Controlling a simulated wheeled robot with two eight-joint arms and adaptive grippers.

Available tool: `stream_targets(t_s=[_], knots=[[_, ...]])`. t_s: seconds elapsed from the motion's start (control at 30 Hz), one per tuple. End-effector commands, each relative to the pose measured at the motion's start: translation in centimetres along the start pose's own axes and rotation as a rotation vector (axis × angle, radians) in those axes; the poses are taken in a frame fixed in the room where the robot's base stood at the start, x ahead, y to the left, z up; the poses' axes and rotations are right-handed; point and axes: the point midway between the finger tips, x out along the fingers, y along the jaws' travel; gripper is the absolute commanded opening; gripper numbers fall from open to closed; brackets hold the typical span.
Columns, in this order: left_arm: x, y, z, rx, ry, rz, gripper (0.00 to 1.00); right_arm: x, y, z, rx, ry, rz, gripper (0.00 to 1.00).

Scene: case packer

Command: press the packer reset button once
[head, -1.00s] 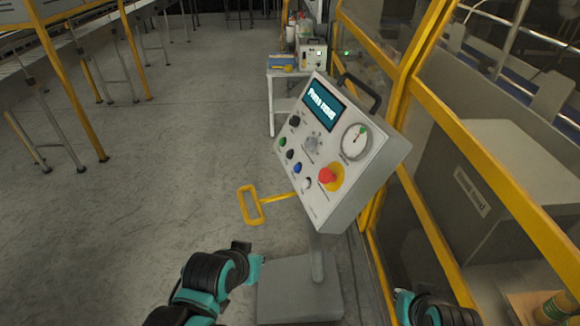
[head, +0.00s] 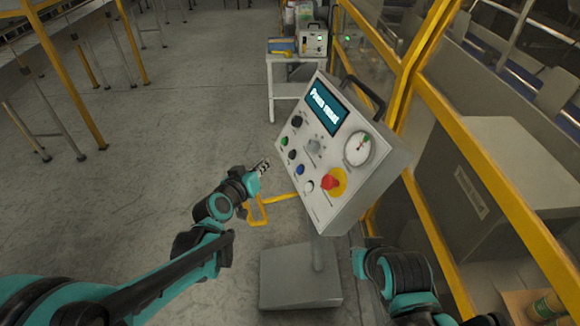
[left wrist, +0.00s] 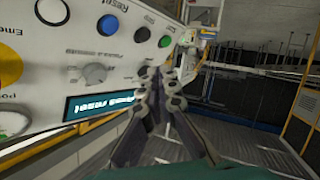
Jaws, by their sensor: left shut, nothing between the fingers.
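The control panel (head: 345,200) is a slanted white box on a post. Its screen (head: 325,106) reads "Press reset". The blue button (head: 300,169) sits in a column between a black button (head: 291,154) and a white button (head: 310,186). In the left wrist view, a "Reset" label shows close to the blue button (left wrist: 107,25). My left gripper (head: 264,165) is shut and empty, left of the button column and apart from it. Its fingers (left wrist: 160,78) point toward the panel in the wrist view. My right arm's end is right of the post; its fingers do not show.
A red emergency stop (head: 330,181) on yellow is right of the white button. A green button (head: 284,141) and grey knob (head: 313,146) are nearby. A yellow handle (head: 258,212) sticks out left below the panel.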

Motion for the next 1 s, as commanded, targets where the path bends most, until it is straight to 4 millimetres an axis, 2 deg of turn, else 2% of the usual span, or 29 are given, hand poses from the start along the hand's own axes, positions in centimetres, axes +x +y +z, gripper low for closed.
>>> stream_targets(t_s=[0.43, 1.0], knots=[[0.6, 0.3, 0.5, 0.0, -0.001, 0.0, 0.0, 0.3, 0.0, 0.3, 0.0, 0.0, 0.0, 0.0], [5.5, 3.9, 4.2, 0.0, -0.002, 0.001, 0.0, 3.0, 0.0, 2.1, 0.0, 0.0, 0.0, 0.0]])
